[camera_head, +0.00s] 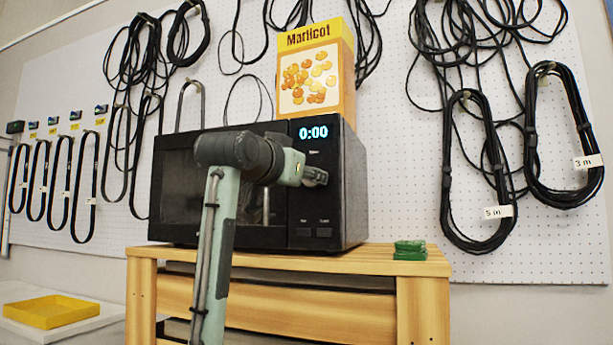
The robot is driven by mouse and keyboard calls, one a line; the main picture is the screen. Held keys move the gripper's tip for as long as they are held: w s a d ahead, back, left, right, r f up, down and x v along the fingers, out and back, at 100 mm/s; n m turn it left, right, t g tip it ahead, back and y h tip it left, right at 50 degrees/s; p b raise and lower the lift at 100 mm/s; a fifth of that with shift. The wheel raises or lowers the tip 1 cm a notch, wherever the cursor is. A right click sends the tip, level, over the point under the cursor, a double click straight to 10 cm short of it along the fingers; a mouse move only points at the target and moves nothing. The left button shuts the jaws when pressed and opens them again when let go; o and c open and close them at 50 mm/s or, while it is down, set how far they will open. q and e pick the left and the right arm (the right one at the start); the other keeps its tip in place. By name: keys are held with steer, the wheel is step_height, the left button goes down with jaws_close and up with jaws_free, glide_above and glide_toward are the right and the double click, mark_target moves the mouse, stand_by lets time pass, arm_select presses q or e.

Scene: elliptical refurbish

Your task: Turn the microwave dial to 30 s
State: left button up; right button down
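The black microwave (180,190) stands on a wooden stand, its front facing me. Its display (313,132) reads 0:00 in blue digits. My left arm rises from the bottom, left of centre, and bends right across the microwave door. My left gripper (317,177) is at the control panel below the display, where it covers the spot of the dial. The dial itself is hidden, and whether the fingers touch or grip it cannot be told. Two buttons (314,232) show low on the panel. My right gripper is out of view.
A yellow Marticot box (316,75) stands on top of the microwave. Small green items (410,250) lie on the wooden stand (424,290) to its right. Black cables (450,170) hang on the pegboard behind. A yellow tray (52,312) sits low at the left.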

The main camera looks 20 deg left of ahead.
arm_select(q)
steer(key=shift+m, duration=0.3)
steer(key=shift+c, duration=0.3)
steer(key=shift+m, duration=2.6)
steer(key=o, duration=1.2)
steer(key=shift+r, duration=0.1)
steer(key=shift+c, duration=0.2)
steer(key=shift+s, duration=0.1)
steer(key=s+a, duration=0.1)
steer(key=s, duration=1)
steer(key=shift+s+r, duration=0.2)
steer(key=shift+s, duration=0.2)
